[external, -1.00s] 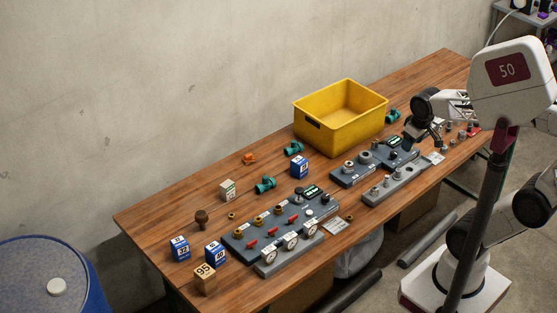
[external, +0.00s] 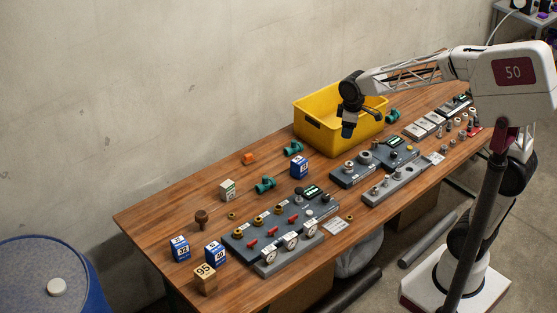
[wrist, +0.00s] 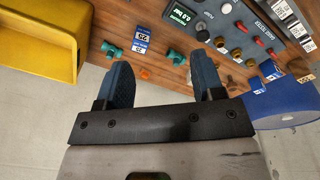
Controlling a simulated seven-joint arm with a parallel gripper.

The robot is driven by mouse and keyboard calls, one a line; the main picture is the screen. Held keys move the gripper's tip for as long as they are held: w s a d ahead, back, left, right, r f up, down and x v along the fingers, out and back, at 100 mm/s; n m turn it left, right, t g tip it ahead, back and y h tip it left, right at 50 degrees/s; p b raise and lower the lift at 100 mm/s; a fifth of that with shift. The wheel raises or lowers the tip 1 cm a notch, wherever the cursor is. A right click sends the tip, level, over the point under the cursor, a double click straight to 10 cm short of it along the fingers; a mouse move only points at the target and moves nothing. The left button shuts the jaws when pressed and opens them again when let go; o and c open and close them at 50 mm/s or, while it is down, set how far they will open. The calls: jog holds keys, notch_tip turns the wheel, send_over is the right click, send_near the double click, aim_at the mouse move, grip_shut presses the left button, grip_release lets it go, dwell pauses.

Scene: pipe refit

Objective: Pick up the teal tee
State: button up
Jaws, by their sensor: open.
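Several teal fittings lie on the wooden table. One teal tee (external: 265,184) is beside the grey valve panel, another (external: 294,148) is left of the yellow bin, and a third teal fitting (external: 392,116) is right of the bin. Two teal fittings show in the wrist view, one (wrist: 112,50) near the left finger and one (wrist: 175,57) beyond the gap between the fingers. My gripper (external: 347,133) is above the table in front of the bin, open and empty, apart from all fittings. Its two dark blue fingers (wrist: 165,80) are spread wide in the wrist view.
The yellow bin (external: 310,134) has high walls near my gripper. A blue box (external: 299,167) stands between two teal fittings. An orange piece (external: 249,158) lies near the back edge. Grey panels (external: 262,234) fill the front. The back left of the table is mostly clear.

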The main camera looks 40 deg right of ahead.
jog(key=w+a+f+n, duration=0.3)
jog(key=w+a+f, duration=0.2)
jog(key=w, duration=0.2)
jog(key=w+a+f+n, duration=0.2)
jog(key=w+a+f, duration=0.25)
jog(key=w, duration=0.25)
jog(key=n+g, duration=0.1)
jog(key=n, duration=0.3)
send_over(265, 183)
jog(key=d, duration=0.1)
jog(key=f, duration=1.2)
jog(key=shift+w+d+f, duration=0.2)
jog(key=shift+w+f, duration=0.05)
jog(key=shift+w, duration=0.05)
jog(key=shift+w+a+f, duration=0.2)
jog(key=shift+a+f, duration=0.1)
jog(key=shift+f, duration=0.1)
jog(key=shift+f, duration=1.3)
jog(key=shift+f, duration=2.6)
